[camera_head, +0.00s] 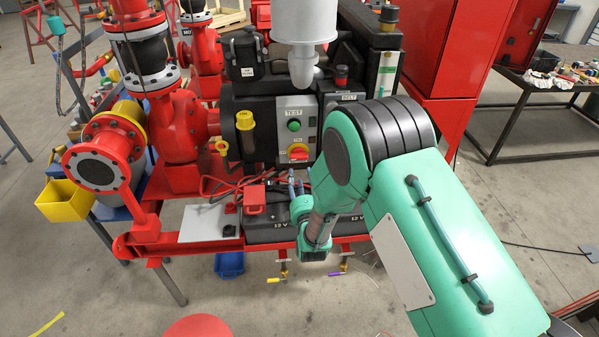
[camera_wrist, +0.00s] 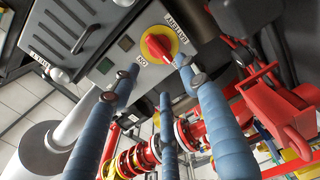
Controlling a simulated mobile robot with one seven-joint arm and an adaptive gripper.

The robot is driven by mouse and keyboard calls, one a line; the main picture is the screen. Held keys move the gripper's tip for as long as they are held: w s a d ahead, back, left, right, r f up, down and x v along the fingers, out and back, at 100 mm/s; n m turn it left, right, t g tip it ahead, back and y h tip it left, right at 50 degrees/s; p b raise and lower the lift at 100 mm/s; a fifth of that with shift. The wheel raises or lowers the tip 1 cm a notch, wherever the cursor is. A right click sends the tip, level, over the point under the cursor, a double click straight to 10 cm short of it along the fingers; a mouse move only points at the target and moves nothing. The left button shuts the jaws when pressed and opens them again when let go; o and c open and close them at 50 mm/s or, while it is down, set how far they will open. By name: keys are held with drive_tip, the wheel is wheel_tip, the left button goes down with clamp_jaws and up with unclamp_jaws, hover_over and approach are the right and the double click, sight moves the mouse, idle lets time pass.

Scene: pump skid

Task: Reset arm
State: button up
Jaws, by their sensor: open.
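My arm (camera_head: 440,215) reaches in from the right, its elbow bent in front of the pump skid. My gripper (camera_head: 296,184) is mostly hidden behind my forearm, with its fingertips just below the control panel. In the wrist view my gripper (camera_wrist: 152,85) shows blue-grey fingers spread apart with nothing between them. A red rotary switch on a yellow plate (camera_wrist: 158,46) is just past the fingertips, near an ON label. Whether a fingertip touches the switch, I cannot tell.
Red cables and a red clamp (camera_head: 254,198) lie by the black 12 V batteries (camera_head: 272,232), close below my gripper. Red pump pipes (camera_head: 177,140) stand at left, a red cabinet (camera_head: 447,60) at right. A yellow bin (camera_head: 64,200) hangs at far left.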

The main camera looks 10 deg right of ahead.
drive_tip(key=shift+s, duration=0.6)
drive_tip(key=shift+w+r, duration=0.15)
drive_tip(key=shift+r, duration=0.1)
drive_tip(key=s+d+r+m+g, duration=0.2)
drive_tip(key=s+r+m, duration=0.1)
drive_tip(key=r, duration=0.4)
drive_tip(key=s+d+r+m+g+y, duration=0.1)
drive_tip(key=s+r+m+g, duration=0.15)
drive_tip(key=r, duration=0.35)
drive_tip(key=s+d+r+m+g, duration=0.2)
drive_tip(key=s+r+m, duration=0.15)
drive_tip(key=r, duration=0.35)
drive_tip(key=s+d+r+m+g, duration=0.2)
drive_tip(key=s+m, duration=0.1)
drive_tip(key=s, duration=0.8)
drive_tip(key=s+d+r+m+g, duration=0.2)
drive_tip(key=s+m, duration=0.1)
drive_tip(key=s, duration=0.9)
drive_tip(key=s+d+r+m+g+h, duration=0.1)
drive_tip(key=s+d+r+m+g, duration=0.1)
drive_tip(key=s, duration=0.9)
drive_tip(key=shift+s+d+r+m, duration=0.25)
drive_tip(key=shift+s+d+m, duration=0.15)
drive_tip(key=shift+m, duration=0.2)
